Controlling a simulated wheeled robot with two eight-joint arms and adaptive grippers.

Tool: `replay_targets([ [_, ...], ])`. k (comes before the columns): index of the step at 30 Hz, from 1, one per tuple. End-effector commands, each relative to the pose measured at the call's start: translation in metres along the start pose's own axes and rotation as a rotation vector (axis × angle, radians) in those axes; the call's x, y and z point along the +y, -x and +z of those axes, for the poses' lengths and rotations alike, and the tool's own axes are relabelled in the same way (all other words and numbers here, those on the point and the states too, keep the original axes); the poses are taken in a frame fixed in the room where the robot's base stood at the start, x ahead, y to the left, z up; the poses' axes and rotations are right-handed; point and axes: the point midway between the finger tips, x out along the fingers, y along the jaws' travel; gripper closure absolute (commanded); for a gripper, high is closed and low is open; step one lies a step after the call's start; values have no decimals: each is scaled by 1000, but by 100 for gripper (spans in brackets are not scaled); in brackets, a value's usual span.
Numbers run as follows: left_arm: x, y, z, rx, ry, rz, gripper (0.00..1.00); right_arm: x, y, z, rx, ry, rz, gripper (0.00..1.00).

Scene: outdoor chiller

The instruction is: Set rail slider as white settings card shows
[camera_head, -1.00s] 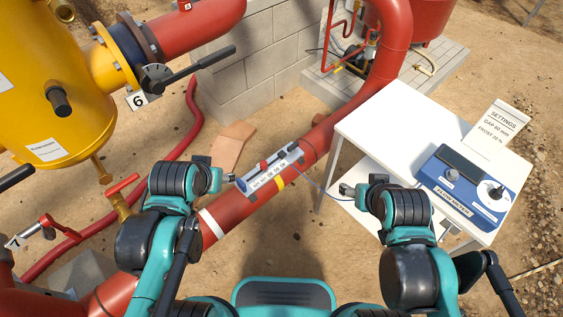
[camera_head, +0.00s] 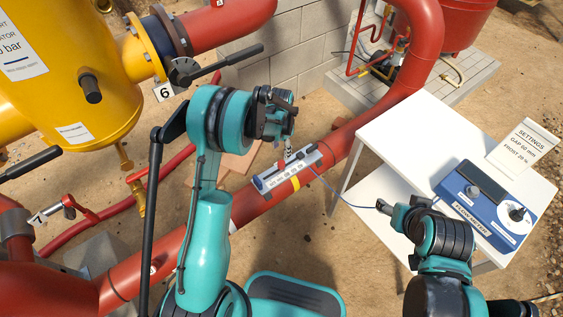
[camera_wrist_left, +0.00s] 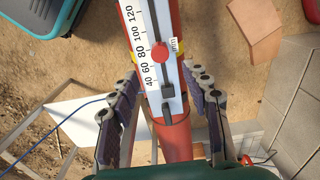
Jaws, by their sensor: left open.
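The rail (camera_head: 272,178) is a white scale strip with a metal track on the red pipe. In the left wrist view the scale (camera_wrist_left: 147,62) reads 40 to 120 mm. A red knob (camera_wrist_left: 159,52) sits on the track beside about 80. The white settings card (camera_head: 523,148) reads GAP, perhaps 60 or 80 mm, and FROST 20 %. My right gripper (camera_head: 384,207) is near the white table.
A blue meter box (camera_head: 485,203) with a dial stands on the white table (camera_head: 400,135). A blue cable runs from the rail toward the table. Yellow vessel (camera_head: 75,95), valve lever (camera_head: 225,62) and red pipe (camera_head: 150,262) lie left. A block wall (camera_head: 280,45) stands behind.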

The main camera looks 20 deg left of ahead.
Motion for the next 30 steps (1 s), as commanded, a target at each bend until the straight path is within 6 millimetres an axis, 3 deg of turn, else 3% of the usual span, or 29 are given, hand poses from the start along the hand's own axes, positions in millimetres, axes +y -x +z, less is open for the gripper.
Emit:
replay_targets([
  [18, -1, -91, -1, -20, -25, 16, 52, 0, -24, 17, 0, 0, 0, 40],
  [30, 0, -99, -1, -19, -25, 16, 52, 0, -25, 18, 0, 0, 0, 40],
])
